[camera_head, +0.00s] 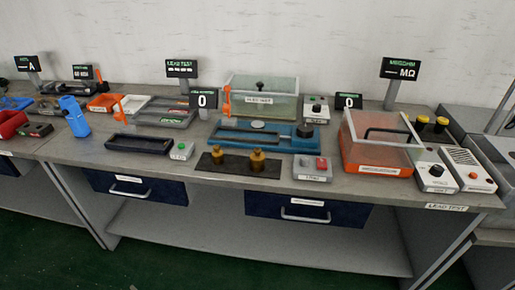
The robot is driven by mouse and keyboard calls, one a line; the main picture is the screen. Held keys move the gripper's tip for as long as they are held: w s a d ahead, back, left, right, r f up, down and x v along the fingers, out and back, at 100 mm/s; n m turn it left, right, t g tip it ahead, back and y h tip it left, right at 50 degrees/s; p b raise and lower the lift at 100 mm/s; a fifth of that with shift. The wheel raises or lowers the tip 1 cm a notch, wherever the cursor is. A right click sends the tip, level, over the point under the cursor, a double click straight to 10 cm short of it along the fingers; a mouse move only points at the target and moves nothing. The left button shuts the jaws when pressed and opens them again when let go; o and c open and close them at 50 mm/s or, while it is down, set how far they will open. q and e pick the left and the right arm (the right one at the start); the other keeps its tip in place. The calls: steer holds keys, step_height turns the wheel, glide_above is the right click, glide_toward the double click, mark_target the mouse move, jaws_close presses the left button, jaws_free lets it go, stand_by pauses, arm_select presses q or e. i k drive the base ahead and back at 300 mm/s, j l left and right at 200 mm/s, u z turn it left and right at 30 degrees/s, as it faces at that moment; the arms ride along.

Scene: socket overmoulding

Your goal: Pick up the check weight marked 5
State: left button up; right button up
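Two brass check weights stand upright on a dark flat plate (237,166) near the front edge of the bench. The left weight (217,155) looks slightly smaller than the right weight (257,161). Their markings are too small to read, so I cannot tell which one is marked 5. Neither of my grippers is in view.
Behind the plate is a blue fixture (232,132) and a clear-lidded box (262,103). A grey button box (312,168) sits right of the plate, an orange-based covered unit (378,158) beyond it. A dark empty tray (139,144) lies left. Drawers (307,211) are below.

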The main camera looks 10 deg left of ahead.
mark_target(217, 153)
steer(key=i+j, duration=0.1)
steer(key=j, duration=0.45)
steer(key=i+j, duration=0.1)
steer(key=j, duration=0.45)
steer(key=i+j, duration=0.1)
steer(key=j, duration=0.45)
steer(key=i+j, duration=0.1)
steer(key=j, duration=0.45)
steer(key=i+j+z, duration=0.1)
steer(key=j, duration=0.45)
